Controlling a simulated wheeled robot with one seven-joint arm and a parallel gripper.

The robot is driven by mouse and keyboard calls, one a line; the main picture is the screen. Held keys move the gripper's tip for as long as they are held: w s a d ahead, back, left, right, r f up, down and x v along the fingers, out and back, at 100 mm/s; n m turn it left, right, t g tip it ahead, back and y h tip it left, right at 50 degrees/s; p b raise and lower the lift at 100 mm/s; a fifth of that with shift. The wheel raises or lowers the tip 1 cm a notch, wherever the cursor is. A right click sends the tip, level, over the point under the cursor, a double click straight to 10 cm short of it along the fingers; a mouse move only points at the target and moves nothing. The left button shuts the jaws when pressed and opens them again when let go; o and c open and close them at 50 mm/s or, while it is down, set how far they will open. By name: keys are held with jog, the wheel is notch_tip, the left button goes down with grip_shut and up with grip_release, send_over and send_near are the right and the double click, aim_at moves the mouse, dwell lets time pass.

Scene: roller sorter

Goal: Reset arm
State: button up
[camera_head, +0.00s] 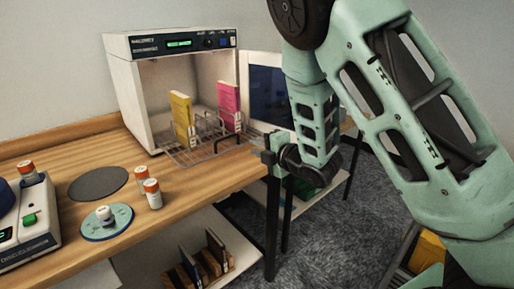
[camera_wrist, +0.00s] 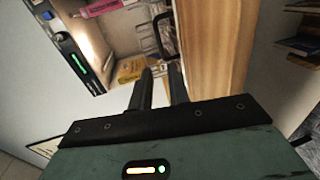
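My green arm reaches down from the upper right in the head view. My gripper (camera_head: 267,157) is by the table's right front corner, in front of the open cabinet. In the wrist view my gripper (camera_wrist: 161,72) has its two dark fingers apart, with a gap between them and nothing held. The fingers point toward the cabinet's rack and the wooden table edge.
A white open cabinet (camera_head: 121,84) holds a wire rack (camera_head: 208,152) with a yellow box (camera_head: 181,112) and a pink box (camera_head: 229,100). Its door (camera_head: 255,66) stands open beside my arm. Several orange-capped jars and a device (camera_head: 38,238) occupy the wooden table (camera_head: 190,195).

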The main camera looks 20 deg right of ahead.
jog(key=s+a+m+g+h+p, duration=0.2)
jog(key=s+a+m+g, duration=0.75)
jog(key=s, duration=0.45)
jog(key=s+a+r+m+g+h, duration=0.1)
jog(key=s+r+m+g, duration=0.1)
jog(key=s, duration=0.8)
jog(key=s+a+r+m+g+h+p, duration=0.1)
jog(key=s+r+m+g, duration=0.1)
jog(key=s, duration=0.9)
jog(key=shift+s+a+r+g, duration=0.25)
jog(key=shift+r+g, duration=0.05)
jog(key=shift+g, duration=0.45)
